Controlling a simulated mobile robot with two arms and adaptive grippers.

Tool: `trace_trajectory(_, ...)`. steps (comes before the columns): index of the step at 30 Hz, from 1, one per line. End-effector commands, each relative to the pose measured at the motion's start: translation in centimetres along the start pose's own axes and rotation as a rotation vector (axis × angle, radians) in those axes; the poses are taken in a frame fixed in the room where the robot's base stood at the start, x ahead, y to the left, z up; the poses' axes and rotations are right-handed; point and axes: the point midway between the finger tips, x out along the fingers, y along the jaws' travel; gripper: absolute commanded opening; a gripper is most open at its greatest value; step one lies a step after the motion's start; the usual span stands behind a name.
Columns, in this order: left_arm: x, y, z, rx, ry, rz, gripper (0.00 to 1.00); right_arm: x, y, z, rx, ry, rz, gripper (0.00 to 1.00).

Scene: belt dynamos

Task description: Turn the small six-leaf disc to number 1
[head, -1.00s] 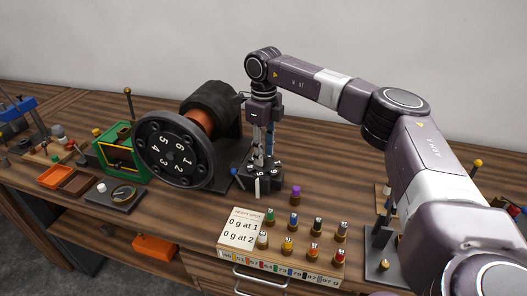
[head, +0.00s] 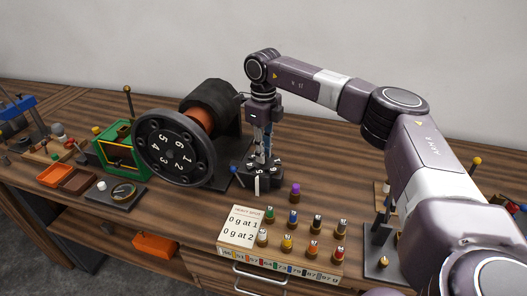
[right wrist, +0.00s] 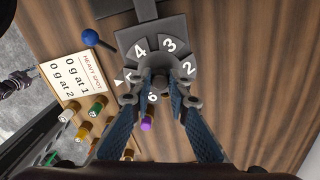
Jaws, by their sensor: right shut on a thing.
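The small six-leaf disc (right wrist: 168,52) is grey with white numbers on its leaves. It sits on a dark base. In the right wrist view 4, 3 and 2 show on its upper side and 6 below. The number on the left leaf, nearest a white triangle mark (right wrist: 118,83), is partly hidden by a finger. In the head view the disc (head: 263,171) is under my right gripper (head: 262,156). In the right wrist view, my right gripper (right wrist: 160,82) points down, its fingers shut at the disc's middle; the gripped part is hidden. My left gripper is not in view.
A large black numbered wheel (head: 174,151) stands left of the disc. A blue-knobbed lever (right wrist: 91,37) sticks out beside the disc. A green box (head: 122,150) is farther left.

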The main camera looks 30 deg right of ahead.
Motion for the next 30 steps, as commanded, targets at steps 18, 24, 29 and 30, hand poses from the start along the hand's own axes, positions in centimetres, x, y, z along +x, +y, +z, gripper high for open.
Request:
trace_trajectory(18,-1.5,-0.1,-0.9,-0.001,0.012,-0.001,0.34,-0.3,0.0,0.1,0.442,-0.001,0.0,0.0)
trace_trajectory(24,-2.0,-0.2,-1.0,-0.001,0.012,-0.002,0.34,-0.3,-0.1,0.1,0.632,-0.002,0.0,0.0)
trace_trajectory(29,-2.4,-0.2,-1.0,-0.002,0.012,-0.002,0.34,-0.3,-0.1,0.1,0.785,-0.003,0.0,0.0)
trace_trajectory(30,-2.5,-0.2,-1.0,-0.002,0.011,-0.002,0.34,-0.3,-0.1,0.1,0.822,-0.003,0.0,0.0)
